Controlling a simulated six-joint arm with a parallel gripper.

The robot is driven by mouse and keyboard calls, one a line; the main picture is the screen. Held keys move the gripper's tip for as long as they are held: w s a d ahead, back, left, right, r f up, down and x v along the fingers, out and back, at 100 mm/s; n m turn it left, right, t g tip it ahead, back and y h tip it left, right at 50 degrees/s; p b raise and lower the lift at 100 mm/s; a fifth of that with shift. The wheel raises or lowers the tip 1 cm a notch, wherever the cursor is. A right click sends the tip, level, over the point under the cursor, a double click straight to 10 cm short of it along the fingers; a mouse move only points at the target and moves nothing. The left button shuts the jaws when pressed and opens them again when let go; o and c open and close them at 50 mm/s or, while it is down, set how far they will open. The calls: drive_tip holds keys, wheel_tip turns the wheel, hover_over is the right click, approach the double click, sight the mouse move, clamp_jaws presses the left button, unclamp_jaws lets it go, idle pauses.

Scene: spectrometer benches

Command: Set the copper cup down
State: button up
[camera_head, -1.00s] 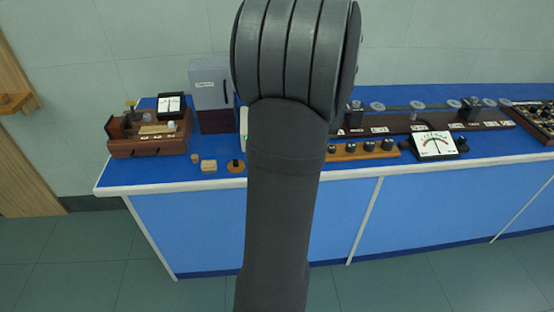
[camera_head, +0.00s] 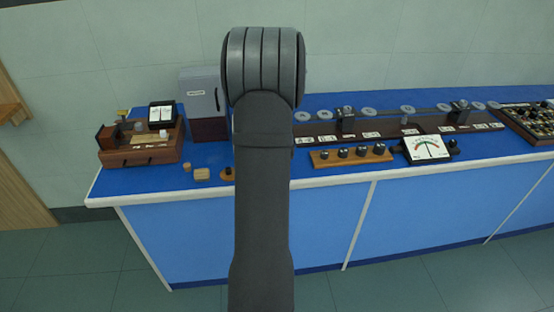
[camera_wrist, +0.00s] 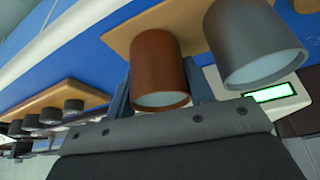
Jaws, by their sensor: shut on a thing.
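The copper cup (camera_wrist: 158,68) is in the wrist view, between the two fingers of my gripper (camera_wrist: 160,98), which is shut on it. Its pale round end faces the camera. A tan wooden board (camera_wrist: 122,35) lies beyond the cup; I cannot tell whether the cup touches it. A grey metal cup (camera_wrist: 255,40) is close on the right of the copper cup, over the same board.
In the wrist view a device with a green display (camera_wrist: 270,93) is right of the gripper, and a knob strip (camera_wrist: 45,112) is left. In the head view the blue bench (camera_head: 210,160) holds a brown instrument box (camera_head: 140,155), a grey cabinet (camera_head: 203,95) and a dial meter (camera_head: 427,149).

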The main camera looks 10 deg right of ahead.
drive_tip(key=o, duration=0.8)
drive_tip(key=shift+f, duration=0.1)
drive_tip(key=shift+s+r, duration=0.15)
drive_tip(key=shift+r, duration=0.45)
drive_tip(key=v, duration=1.1)
drive_tip(key=x, duration=1.2)
drive_tip(key=shift+f, duration=0.2)
drive_tip(key=shift+r, duration=0.2)
